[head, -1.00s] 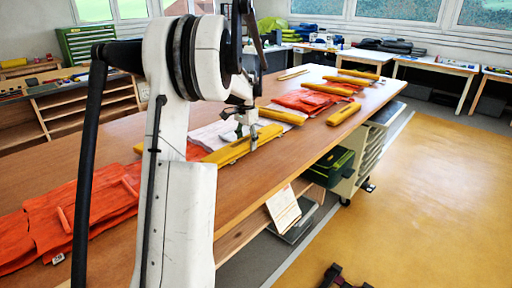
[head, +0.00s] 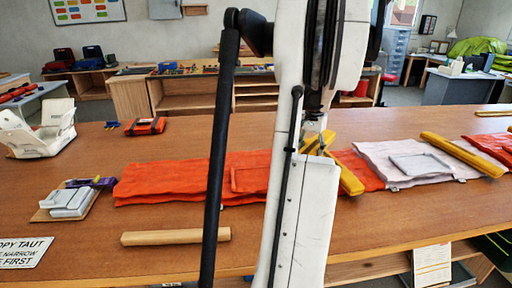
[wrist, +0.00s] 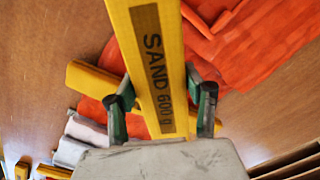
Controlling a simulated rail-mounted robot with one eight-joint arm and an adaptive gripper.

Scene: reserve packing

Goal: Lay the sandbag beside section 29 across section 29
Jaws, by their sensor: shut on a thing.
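My gripper (wrist: 160,98) is shut on a yellow sandbag (wrist: 146,25) marked "SAND 600 g", seen in the wrist view with a finger on each side. Orange fabric (wrist: 255,60) and the table top lie below it. A second yellow bag (wrist: 88,80) lies behind the held one. I can read no section number, so section 29 is not identified.
A white section (head: 375,155) with a grey frame lies to the right, with another yellow bag (head: 460,152) across it. A tan bar (head: 175,237), a grey block stack (head: 70,200) and an orange case (head: 146,126) lie on the table.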

